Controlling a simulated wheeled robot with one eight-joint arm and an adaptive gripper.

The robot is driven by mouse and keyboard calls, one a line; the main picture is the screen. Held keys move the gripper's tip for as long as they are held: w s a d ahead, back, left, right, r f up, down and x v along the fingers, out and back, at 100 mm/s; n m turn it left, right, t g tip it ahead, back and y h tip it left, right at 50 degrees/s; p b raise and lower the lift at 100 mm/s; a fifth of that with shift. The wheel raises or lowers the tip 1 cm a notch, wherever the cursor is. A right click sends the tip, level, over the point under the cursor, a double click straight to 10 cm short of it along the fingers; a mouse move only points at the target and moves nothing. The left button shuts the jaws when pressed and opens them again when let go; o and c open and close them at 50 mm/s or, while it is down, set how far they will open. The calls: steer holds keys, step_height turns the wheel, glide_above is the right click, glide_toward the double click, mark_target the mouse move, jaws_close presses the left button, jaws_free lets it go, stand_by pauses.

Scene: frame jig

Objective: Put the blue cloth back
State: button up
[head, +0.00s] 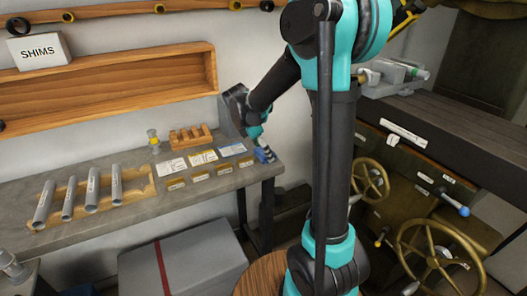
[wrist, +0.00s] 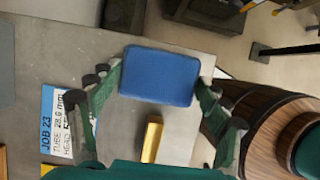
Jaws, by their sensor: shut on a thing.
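The blue cloth (wrist: 159,76) is a flat, folded rectangle in the wrist view, between the two green fingers of my gripper (wrist: 158,88). My gripper is shut on it, with a finger at its left and right edges. I cannot tell whether the cloth touches the bench top.
The grey bench (head: 120,205) carries job cards (head: 203,157), brass plates (head: 200,177), grey tubes (head: 67,198) and a wooden rack (head: 190,138). A brass piece (wrist: 152,139) lies below the cloth in the wrist view. A wooden barrel (wrist: 262,112) stands to the right, past the bench edge.

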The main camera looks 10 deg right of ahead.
steer(key=o, duration=1.2)
steer(key=shift+f, duration=0.1)
steer(key=v, duration=1.2)
steer(key=s+d+f+m+t+y, duration=0.1)
steer(key=s+d+f+m, duration=0.2)
steer(key=s+f+m, duration=0.3)
steer(key=s+d+f+m+t+y, duration=0.1)
steer(key=s+d+f+m+y, duration=0.1)
steer(key=s+f+m, duration=0.4)
steer(key=s+d+f+m+y, duration=0.1)
steer(key=s+d+f+m, duration=0.3)
steer(key=s+m, duration=0.4)
steer(key=shift+s+f+m+t, duration=0.25)
steer(key=shift+f+m+t, duration=0.15)
steer(key=shift+f+m, duration=0.45)
